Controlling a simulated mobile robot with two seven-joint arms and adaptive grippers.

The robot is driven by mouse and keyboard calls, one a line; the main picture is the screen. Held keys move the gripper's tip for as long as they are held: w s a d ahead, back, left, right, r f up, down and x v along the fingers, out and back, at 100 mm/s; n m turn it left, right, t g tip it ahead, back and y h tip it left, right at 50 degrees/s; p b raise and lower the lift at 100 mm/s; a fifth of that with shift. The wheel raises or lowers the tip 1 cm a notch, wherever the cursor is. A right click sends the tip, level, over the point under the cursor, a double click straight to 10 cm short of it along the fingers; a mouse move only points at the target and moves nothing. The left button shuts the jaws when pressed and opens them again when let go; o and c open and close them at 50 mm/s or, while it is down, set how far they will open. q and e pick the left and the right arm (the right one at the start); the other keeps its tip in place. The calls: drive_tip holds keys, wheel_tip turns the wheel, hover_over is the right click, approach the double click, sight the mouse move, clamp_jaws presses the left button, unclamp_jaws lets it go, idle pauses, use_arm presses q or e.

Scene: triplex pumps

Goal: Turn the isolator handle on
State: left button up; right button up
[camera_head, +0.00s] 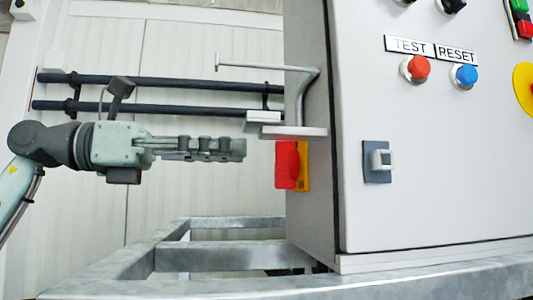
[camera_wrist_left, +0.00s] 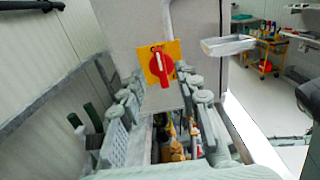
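The isolator handle (camera_head: 287,165) is a red knob on a yellow plate (camera_head: 306,165) on the left side wall of the grey cabinet. In the left wrist view the red handle (camera_wrist_left: 159,66) stands near upright on its yellow plate (camera_wrist_left: 175,50). My left gripper (camera_head: 243,149) points at the handle from the left, with a clear gap between fingertips and handle. In the left wrist view the fingers (camera_wrist_left: 164,86) are spread apart with nothing held between them, and the handle shows beyond the gap. My right gripper is not in view.
A bent metal bracket with a ledge (camera_head: 290,132) sticks out just above the handle. A galvanized frame (camera_head: 220,255) runs below. The cabinet front (camera_head: 440,180) carries red and blue buttons and a latch (camera_head: 380,160). Dark pipes (camera_head: 160,82) run along the wall behind my arm.

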sight(275, 153)
use_arm(q)
drive_tip(key=d, duration=0.2)
drive_tip(key=w+d, duration=0.1)
drive_tip(key=d, duration=0.2)
drive_tip(key=shift+w+d, duration=0.1)
drive_tip(key=shift+d, duration=0.2)
clamp_jaws()
